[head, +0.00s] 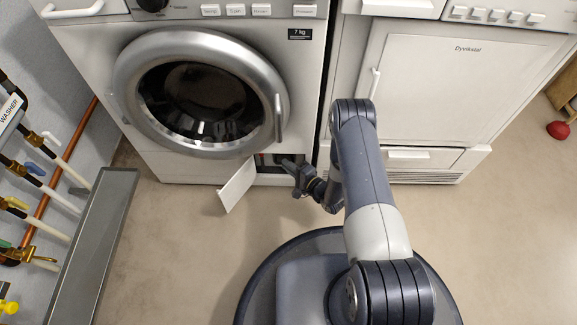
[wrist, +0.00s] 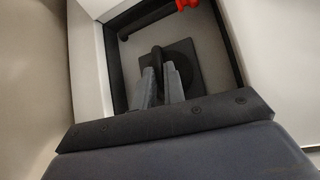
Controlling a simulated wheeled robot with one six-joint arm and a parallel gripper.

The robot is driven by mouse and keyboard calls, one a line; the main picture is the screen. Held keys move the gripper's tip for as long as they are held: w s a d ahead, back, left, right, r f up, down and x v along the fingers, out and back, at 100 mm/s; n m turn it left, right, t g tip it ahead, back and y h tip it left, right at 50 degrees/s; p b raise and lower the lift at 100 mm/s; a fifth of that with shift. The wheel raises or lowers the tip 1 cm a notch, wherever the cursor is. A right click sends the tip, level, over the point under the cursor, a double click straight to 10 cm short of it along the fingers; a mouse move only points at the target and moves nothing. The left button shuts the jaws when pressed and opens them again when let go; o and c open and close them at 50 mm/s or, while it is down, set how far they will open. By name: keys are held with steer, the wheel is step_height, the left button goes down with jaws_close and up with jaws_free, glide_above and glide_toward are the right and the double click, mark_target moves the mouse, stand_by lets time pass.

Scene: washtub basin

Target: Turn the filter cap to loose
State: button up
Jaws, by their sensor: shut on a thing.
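The filter cap (wrist: 184,62) is a dark round part on a dark square plate inside the recess, seen in the wrist view. My gripper (wrist: 162,72) reaches into the recess, and its two grey fingers are shut on the cap's raised grip. The fingers hide much of the cap. In the head view my gripper (head: 290,161) is at the opening low on the washing machine (head: 140,110). The cap itself cannot be made out there.
The small white flap (head: 238,187) hangs open left of my gripper. A dark hose with a red end (wrist: 186,4) lies in the recess above the cap. A second appliance (head: 430,90) stands to the right. A grey trough (head: 95,240) and pipes line the left wall. Open floor lies between.

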jaws_close()
steer(key=shift+r+h, duration=0.15)
steer(key=shift+h, duration=0.15)
steer(key=shift+a+r+n+g+h+p, duration=0.2)
steer(key=shift+a+n+g+h+p, duration=0.25)
steer(key=shift+n+h, duration=1.25)
steer(key=shift+a+r+n+g+h+p, duration=0.25)
steer(key=shift+n+g+h+p, duration=0.55)
steer(key=shift+h, duration=1.65)
steer(key=shift+a+r+n+g+h+p, duration=0.1)
steer(key=shift+a+n+g+h+p, duration=0.25)
steer(key=shift+n+h, duration=1.45)
steer(key=shift+h, duration=0.55)
steer(key=o, duration=0.6)
jaws_free()
